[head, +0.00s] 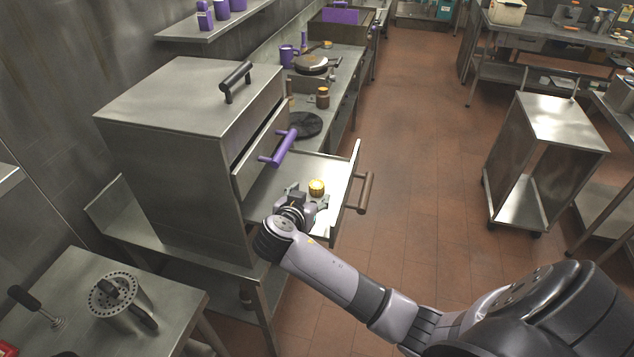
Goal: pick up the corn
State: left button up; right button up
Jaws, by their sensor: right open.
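The corn (316,185), a small yellow piece, sits on the bright floor of the pulled-out lower drawer (340,163) of a steel cabinet. My right gripper (308,194) reaches into this drawer from the near side, with its fingers apart, right next to the corn. I cannot tell whether a finger touches it. The near lower part of the corn is partly hidden by the gripper. My left gripper is not in view.
The steel cabinet (180,100) stands left of the gripper, with a purple-handled upper drawer (262,150) partly out above. The lower drawer's brown handle (366,193) juts right. A steel cart (560,122) stands at right. The tiled floor (420,150) between is clear.

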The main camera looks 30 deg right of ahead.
aim_at(316, 185)
jog(key=x, duration=0.2)
jog(key=shift+w+d+f+p, duration=0.15)
jog(key=shift+w+d+p, duration=0.1)
jog(key=shift+p, duration=0.05)
jog(key=shift+w+d+p, duration=0.3)
jog(key=shift+p, duration=0.25)
jog(key=p+x, duration=0.2)
jog(key=x, duration=0.2)
jog(key=shift+w+f, duration=0.25)
jog(key=shift+f, duration=0.05)
jog(key=shift+c, duration=0.2)
jog(key=shift+c, duration=0.7)
jog(key=c, duration=1)
jog(key=shift+r, duration=0.1)
